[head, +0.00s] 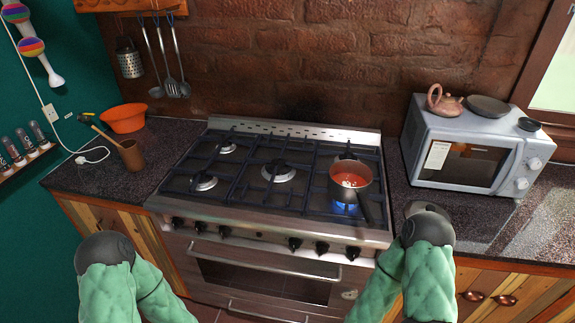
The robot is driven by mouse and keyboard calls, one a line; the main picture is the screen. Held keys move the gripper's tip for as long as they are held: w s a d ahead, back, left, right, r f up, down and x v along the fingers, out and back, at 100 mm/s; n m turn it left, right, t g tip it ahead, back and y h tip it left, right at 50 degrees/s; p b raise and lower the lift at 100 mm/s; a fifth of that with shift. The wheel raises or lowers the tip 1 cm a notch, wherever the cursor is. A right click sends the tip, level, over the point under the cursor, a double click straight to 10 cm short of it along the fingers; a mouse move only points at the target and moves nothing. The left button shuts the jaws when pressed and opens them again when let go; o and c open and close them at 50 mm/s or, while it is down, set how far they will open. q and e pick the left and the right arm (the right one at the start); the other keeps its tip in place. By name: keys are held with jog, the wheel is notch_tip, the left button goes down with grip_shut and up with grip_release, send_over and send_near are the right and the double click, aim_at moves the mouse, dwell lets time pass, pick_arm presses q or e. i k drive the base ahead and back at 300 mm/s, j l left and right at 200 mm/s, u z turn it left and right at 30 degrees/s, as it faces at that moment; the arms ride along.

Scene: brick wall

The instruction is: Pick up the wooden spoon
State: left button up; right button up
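A wooden spoon (104,134) stands tilted in a brown cup (131,155) on the left counter. Its light handle sticks out of the cup up and to the left; its lower end is hidden inside the cup. My two arms, in green padded sleeves with dark joints, show at the bottom left and bottom right. Their visible parts are apart from the cup and spoon. Neither gripper shows in the head view.
An orange bowl (124,118) sits behind the cup. A stove (275,175) fills the middle, with a red pot (350,180) over a lit blue flame. A microwave (470,150) stands on the right counter. A white cable (92,158) lies left of the cup.

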aim_at(96, 129)
jog(key=i+j+z, duration=0.1)
jog(key=j, duration=0.3)
jog(key=i+j+z, duration=0.15)
jog(key=j, duration=0.3)
jog(key=i+j+z, duration=0.1)
jog(key=j, duration=0.35)
